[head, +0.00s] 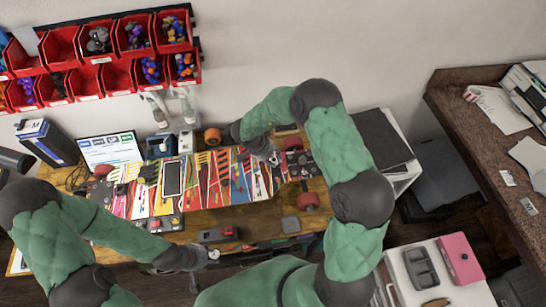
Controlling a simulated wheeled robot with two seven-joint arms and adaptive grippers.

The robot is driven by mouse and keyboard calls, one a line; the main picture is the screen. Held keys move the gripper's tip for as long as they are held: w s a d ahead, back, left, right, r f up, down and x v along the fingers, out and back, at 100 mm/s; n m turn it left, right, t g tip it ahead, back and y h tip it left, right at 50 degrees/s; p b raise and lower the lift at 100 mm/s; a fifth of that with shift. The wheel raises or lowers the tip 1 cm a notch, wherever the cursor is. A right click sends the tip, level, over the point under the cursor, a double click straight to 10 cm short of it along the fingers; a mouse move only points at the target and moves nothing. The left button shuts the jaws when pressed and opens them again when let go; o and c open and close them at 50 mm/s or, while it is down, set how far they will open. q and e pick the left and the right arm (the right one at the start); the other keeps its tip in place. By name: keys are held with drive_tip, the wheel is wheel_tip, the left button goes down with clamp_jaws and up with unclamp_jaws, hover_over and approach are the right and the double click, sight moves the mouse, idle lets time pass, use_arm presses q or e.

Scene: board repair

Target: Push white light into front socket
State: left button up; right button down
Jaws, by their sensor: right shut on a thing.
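The skateboard (225,180) lies across the wooden bench, its surface covered in a bright striped pattern, with red wheels near its ends. My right gripper (272,155) is over the board's right part, near the right wheels. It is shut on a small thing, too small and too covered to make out. I cannot pick out the white light or the front socket for sure. My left gripper (206,254) is low at the bench's front edge, apart from the board. I cannot tell whether its fingers are open.
A screen (111,149) stands at the back left. Red bins (118,75) hang on the wall. A pink box (460,258) is at lower right.

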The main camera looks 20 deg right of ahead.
drive_tip(key=shift+f+p, duration=0.4)
idle(0.8)
drive_tip(key=shift+f+p, duration=0.1)
drive_tip(key=shift+p, duration=0.45)
idle(0.4)
drive_tip(key=shift+f, duration=0.5)
idle(1.0)
drive_tip(key=c, duration=0.5)
unclamp_jaws()
drive_tip(key=shift+r+p, duration=1.55)
drive_tip(key=shift+p, duration=0.75)
drive_tip(key=shift+r+p, duration=3)
drive_tip(key=shift+p, duration=0.6)
